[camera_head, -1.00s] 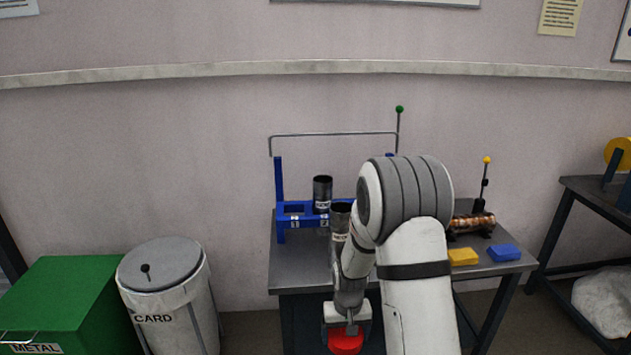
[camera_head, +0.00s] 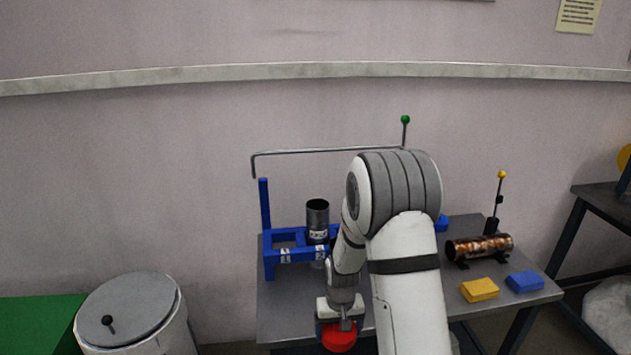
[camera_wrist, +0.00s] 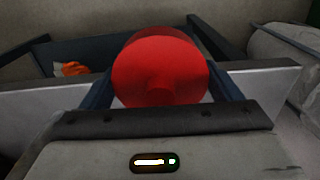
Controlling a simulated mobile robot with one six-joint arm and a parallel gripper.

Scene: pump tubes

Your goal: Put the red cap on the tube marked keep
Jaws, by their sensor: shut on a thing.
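The red cap (camera_head: 338,337) is held in my gripper (camera_head: 341,318), low at the front edge of the metal table. In the wrist view the red cap (camera_wrist: 160,72) sits between the two fingers of my gripper (camera_wrist: 162,88). A dark grey open-topped tube (camera_head: 317,215) stands upright in the blue rack (camera_head: 284,254), near the number 2. It has a white label whose word I cannot read. My arm covers the right part of the rack, and no second tube shows clearly now.
The table (camera_head: 283,315) also carries a copper-coloured cylinder (camera_head: 478,247), a yellow block (camera_head: 479,290) and a blue block (camera_head: 524,281) at right. A thin rod with a green knob (camera_head: 405,119) rises behind the rack. A lidded bin (camera_head: 130,315) stands at lower left.

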